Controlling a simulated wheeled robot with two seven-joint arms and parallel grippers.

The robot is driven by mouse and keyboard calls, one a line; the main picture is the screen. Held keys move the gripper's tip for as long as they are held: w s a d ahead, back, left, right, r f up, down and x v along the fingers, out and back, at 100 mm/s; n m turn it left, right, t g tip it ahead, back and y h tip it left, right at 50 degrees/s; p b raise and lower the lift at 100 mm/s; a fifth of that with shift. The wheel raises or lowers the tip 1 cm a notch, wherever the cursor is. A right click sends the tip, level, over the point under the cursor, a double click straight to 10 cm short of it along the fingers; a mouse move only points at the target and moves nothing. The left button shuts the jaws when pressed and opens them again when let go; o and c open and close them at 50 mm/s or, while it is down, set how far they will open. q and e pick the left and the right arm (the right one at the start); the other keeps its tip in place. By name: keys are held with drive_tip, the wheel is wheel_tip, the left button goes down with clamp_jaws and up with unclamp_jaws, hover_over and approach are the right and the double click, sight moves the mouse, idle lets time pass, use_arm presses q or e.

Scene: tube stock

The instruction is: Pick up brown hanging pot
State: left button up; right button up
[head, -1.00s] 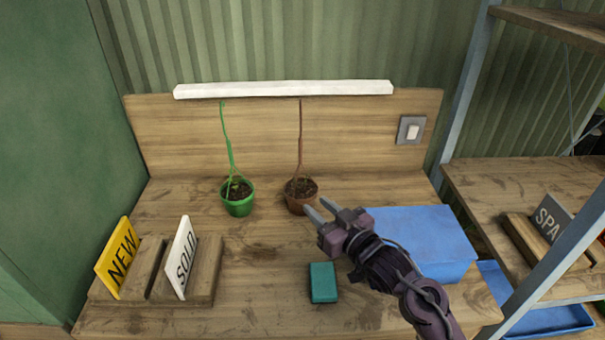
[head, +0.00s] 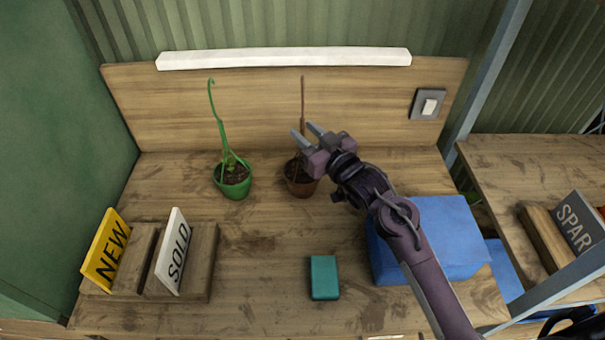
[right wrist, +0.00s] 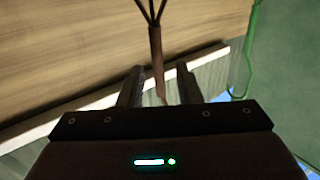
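The brown hanging pot (head: 298,186) stands upright on the wooden bench, with its thin brown hanger (head: 303,92) rising above it. My right gripper (head: 306,130) is above the pot at the hanger, its arm covering part of the pot's right side. In the right wrist view, the brown hanger (right wrist: 156,50) shows between the two parted fingers (right wrist: 158,86), with gaps at its sides. The right gripper is open. My left gripper is not in view.
A green hanging pot (head: 234,183) stands left of the brown one. A teal block (head: 324,278), a blue box (head: 440,235) and a sign holder (head: 200,262) with NEW and SOLD signs are nearer. A white bar (head: 285,58) tops the back panel.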

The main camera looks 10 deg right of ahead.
drive_tip(key=shift+x, duration=1.05)
drive_tip(key=shift+f, duration=0.1)
clamp_jaws()
idle(0.5)
